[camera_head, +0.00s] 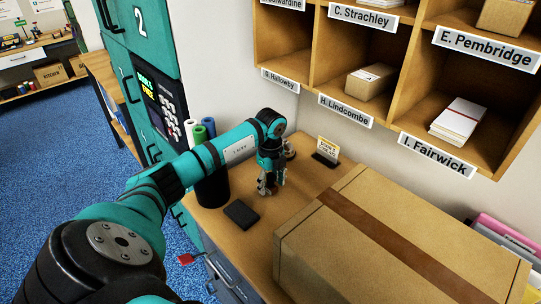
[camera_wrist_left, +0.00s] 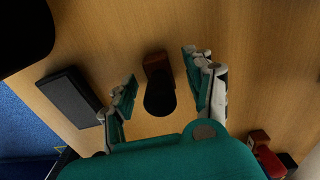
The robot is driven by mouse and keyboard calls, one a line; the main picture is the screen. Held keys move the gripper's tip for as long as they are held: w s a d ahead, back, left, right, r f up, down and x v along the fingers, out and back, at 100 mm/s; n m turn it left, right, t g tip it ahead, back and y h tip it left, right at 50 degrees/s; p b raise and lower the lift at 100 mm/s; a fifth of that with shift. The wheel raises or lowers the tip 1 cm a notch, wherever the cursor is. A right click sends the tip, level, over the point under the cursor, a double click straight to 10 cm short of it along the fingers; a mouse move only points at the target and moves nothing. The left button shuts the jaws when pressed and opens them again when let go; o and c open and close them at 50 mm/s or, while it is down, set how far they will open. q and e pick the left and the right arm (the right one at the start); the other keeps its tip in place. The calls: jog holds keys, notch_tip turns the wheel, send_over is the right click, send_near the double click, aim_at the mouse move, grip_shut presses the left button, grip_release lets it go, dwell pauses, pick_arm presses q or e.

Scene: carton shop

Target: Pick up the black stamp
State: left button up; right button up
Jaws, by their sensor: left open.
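A stamp with a round black handle and a brown block (camera_wrist_left: 158,92) stands on the wooden counter (camera_wrist_left: 135,40) in the left wrist view. My left gripper (camera_wrist_left: 160,92) is open, with one finger on each side of this stamp. Gaps show between the stamp and both fingers, so it is not held. In the head view my left gripper (camera_head: 271,190) points down at the counter, and I cannot make out the stamp there. My right gripper is not in view.
A black pad (camera_head: 241,213) lies in front of the gripper. A dark cup with rolls (camera_head: 212,190) stands left. A large carton (camera_head: 385,240) fills the right, and a small sign (camera_head: 328,148) stands behind. A red object (camera_wrist_left: 268,158) is at the wrist view's lower right.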

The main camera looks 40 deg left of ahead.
aim_at(269, 176)
pick_arm(q)
grip_shut()
jog(key=shift+r, duration=0.2)
dwell(0.3)
jog(key=shift+r+b, duration=0.5)
jog(key=shift+r, duration=0.15)
jog(key=shift+s+d+r+b, duration=0.1)
jog(key=shift+s+r+b, duration=0.15)
jog(key=shift+r, duration=0.2)
jog(key=shift+s+r+b, duration=0.2)
jog(key=shift+r+b, duration=0.05)
jog(key=shift+r, duration=0.15)
jog(key=s+d+b, duration=0.1)
jog(key=s, duration=0.3)
jog(key=s+d+r+b, duration=0.1)
jog(key=s+d+b, duration=0.1)
jog(key=s, duration=0.3)
jog(key=s+d+b, duration=0.1)
jog(key=s, duration=0.3)
jog(key=shift+s+d+r, duration=0.15)
jog(key=shift+s+r, duration=0.05)
jog(key=shift+s, duration=0.1)
jog(key=shift+s+d+r+b, duration=0.15)
jog(key=shift+s+d+b, duration=0.15)
jog(key=shift+s, duration=0.1)
